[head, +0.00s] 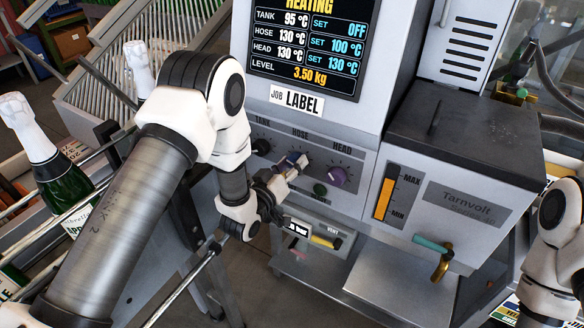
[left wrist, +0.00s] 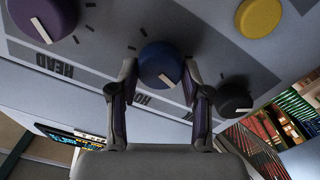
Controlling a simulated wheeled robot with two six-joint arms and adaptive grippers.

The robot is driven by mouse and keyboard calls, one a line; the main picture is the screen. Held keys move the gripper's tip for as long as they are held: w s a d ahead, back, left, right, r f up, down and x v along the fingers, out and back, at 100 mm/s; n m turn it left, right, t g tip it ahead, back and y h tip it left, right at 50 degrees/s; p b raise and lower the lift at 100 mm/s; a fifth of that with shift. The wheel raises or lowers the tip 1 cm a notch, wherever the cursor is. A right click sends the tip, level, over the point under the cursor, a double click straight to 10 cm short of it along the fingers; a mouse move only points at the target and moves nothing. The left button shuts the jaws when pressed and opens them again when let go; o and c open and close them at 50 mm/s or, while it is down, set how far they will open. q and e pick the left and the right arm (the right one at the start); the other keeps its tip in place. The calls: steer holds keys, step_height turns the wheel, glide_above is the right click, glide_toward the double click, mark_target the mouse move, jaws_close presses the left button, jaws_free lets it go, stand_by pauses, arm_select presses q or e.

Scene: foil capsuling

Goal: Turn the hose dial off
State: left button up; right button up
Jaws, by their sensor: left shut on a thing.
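The hose dial is blue with a white pointer mark (left wrist: 158,62). It is the middle one of a row on the grey panel, between the black tank dial (left wrist: 233,98) and the purple head dial (left wrist: 40,18). My left gripper (left wrist: 160,80) has one finger on each side of the hose dial and is shut on it. In the head view, my left gripper (head: 283,180) is at the panel and partly covers the hose dial. The display (head: 312,48) reads HOSE 130 °C with SET 100 °C, and TANK SET OFF. My right gripper is out of the picture.
The purple head dial (head: 336,177) and a green button (head: 320,190) are close to my left gripper. A yellow knob (left wrist: 258,17) shows in the left wrist view. A brass tap (head: 442,262) sticks out at the right. Foil-topped bottles (head: 62,180) stand at the left.

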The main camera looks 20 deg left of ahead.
arm_select(q)
steer(key=n+b, duration=0.1)
steer(key=n, duration=0.4)
steer(key=shift+a+f+b, duration=0.1)
steer(key=shift+b, duration=0.25)
steer(key=shift+n+b, duration=0.45)
steer(key=shift+n, duration=1.75)
steer(key=o, duration=1.2)
steer(key=shift+a, duration=0.1)
steer(key=shift+c, duration=0.2)
steer(key=v, duration=1.2)
